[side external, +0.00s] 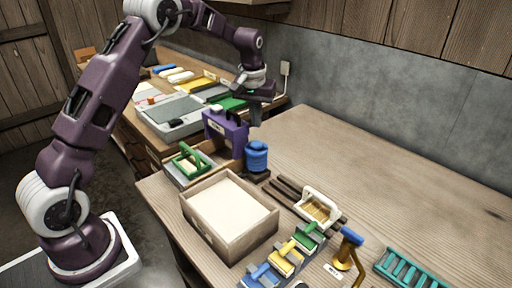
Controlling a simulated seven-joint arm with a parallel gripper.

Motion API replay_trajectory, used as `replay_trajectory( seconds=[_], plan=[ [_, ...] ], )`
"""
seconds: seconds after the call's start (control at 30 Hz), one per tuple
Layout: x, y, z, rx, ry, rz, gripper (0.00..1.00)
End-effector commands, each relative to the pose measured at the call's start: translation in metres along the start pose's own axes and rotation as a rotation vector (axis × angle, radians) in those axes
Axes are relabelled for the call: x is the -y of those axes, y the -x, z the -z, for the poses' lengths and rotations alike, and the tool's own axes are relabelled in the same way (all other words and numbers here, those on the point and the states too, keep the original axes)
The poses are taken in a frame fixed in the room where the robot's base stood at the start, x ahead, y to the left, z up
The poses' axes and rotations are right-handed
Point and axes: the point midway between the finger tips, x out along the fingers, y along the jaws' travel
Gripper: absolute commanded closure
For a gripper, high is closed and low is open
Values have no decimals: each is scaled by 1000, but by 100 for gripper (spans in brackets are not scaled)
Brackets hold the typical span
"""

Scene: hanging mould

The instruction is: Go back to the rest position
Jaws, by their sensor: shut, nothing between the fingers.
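My gripper (255,117) is at the upper middle of the side external view. It points down, shut and empty, above the back left part of the wooden table. It is close to a purple box (222,131) and above a blue round container (257,157). I cannot tell whether it touches the purple box. My purple arm reaches over from the left.
A wooden tray of pale material (228,207) stands in front. A green-handled tool (190,160) lies left of it. Several coloured brushes or blocks (285,258), a white-framed brush (317,208) and a teal rack (410,270) lie front right. The table (390,180) is clear at right.

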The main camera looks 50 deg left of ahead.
Motion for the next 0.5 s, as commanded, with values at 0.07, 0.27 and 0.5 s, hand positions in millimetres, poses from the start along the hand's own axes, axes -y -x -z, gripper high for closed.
replay_trajectory(
  seconds=[0.07, 0.27, 0.5],
  plan=[
    [0, 4, 1, 0, 0, 0, 100],
    [0, 4, 0, 1, 0, 0, 100],
    [-8, 88, -40, -48, -67, -52, 100]
  ],
)
